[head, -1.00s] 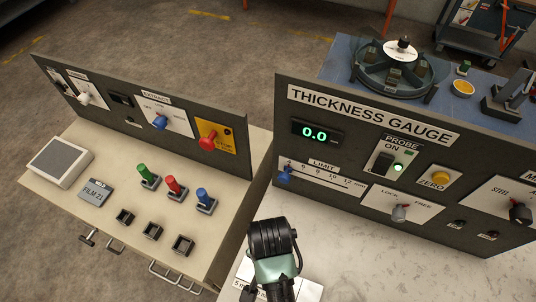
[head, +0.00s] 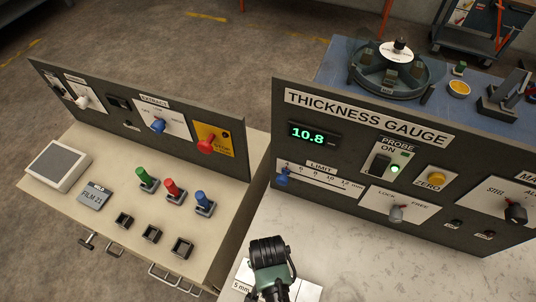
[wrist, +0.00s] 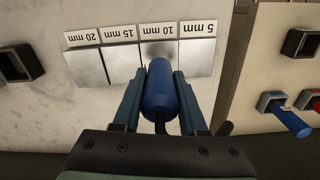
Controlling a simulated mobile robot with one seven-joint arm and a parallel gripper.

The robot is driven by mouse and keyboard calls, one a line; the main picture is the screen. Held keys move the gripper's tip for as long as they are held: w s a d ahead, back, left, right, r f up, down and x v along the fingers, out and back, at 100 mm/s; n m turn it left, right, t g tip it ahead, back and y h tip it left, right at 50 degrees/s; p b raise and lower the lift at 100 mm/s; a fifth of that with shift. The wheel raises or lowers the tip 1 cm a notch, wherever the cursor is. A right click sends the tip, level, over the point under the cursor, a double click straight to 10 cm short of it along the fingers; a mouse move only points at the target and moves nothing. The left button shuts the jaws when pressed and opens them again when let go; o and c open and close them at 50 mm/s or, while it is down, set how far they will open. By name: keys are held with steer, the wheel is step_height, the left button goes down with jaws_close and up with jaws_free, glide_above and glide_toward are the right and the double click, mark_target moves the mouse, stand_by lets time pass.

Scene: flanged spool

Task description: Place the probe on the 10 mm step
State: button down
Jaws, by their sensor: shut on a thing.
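My gripper (wrist: 161,84) is shut on the blue cylindrical probe (wrist: 159,98), with a dark finger on each side. A cable trails from its near end. The step block has four-label plates reading 20, 15, 10 and 5 mm, upside down in the wrist view. The probe's far end is at the 10 mm step (wrist: 157,49), between the 15 mm step (wrist: 122,60) and the 5 mm step (wrist: 198,57). The exact contact is hidden. The gauge display (head: 314,135) reads 10.8. In the head view my wrist covers the probe and part of the block (head: 309,291).
The thickness gauge panel (head: 365,215) stands behind the block, with a lit green light by the probe switch (head: 381,163). A console (head: 100,215) with green, red and blue handles is at the left. The pale bench right of my arm is clear.

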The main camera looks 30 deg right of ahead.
steer(key=shift+c, duration=2.2)
jaws_free()
steer(key=shift+r, duration=0.1)
step_height(320, 180, up, 12)
steer(key=shift+r, duration=0.1)
steer(key=shift+w, duration=0.1)
